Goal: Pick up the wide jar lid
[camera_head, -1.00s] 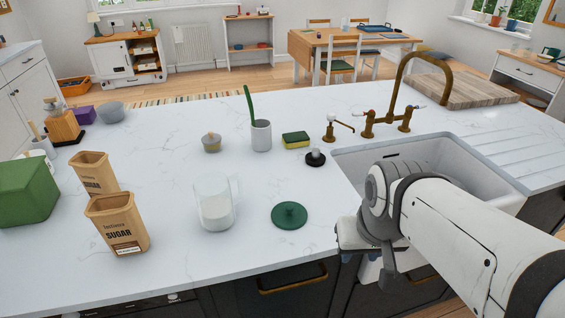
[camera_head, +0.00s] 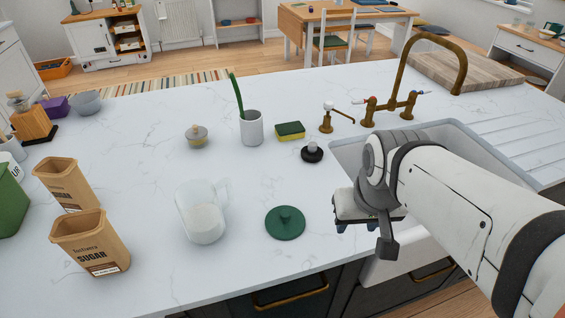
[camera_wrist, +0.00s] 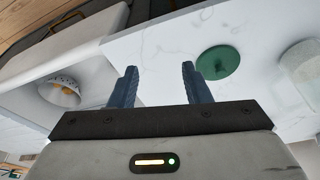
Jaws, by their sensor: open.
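The wide jar lid is a round dark green lid (camera_head: 285,222) with a central knob. It lies flat on the white counter, between the glass jug and my arm in the head view. It also shows in the wrist view, the green lid (camera_wrist: 218,62) being beyond and right of the fingers. My gripper (camera_head: 356,227) is to the right of the lid, apart from it, near the counter's front edge and the sink. In the wrist view my gripper (camera_wrist: 160,72) has its two blue fingers spread with nothing between them.
The sink (camera_head: 350,152) is at right. Counter around the green lid is clear.

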